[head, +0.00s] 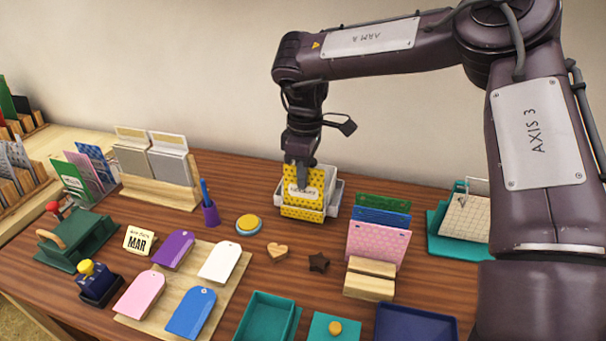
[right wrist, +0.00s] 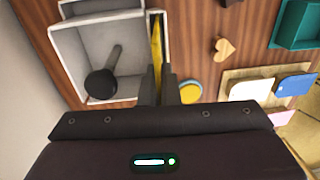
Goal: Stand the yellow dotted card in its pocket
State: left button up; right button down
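The yellow dotted card (head: 291,181) with a white label stands upright at the front of a pale grey holder (head: 335,197) in the head view. In the right wrist view the card (right wrist: 156,45) shows edge-on in a narrow slot along the side of the holder (right wrist: 82,50). A yellow dotted band shows below it on the holder's front. My right gripper (head: 303,184) comes down from above with its fingers (right wrist: 159,72) on either side of the card's top edge, shut on it. The card's bottom edge is hidden. My left gripper is not in view.
A black-knobbed stamp (right wrist: 102,82) lies in the holder's wider compartment. A round yellow inkpad (head: 249,224), a pen cup (head: 210,213) and a wooden rack (head: 370,279) with pink, blue and green cards stand nearby. Wooden heart and star pieces lie in front.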

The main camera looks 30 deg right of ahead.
dwell(0.4)
jog(key=c, duration=1.6)
grip_release()
jog(key=shift+r+p, duration=2.1)
jog(key=shift+r, duration=0.95)
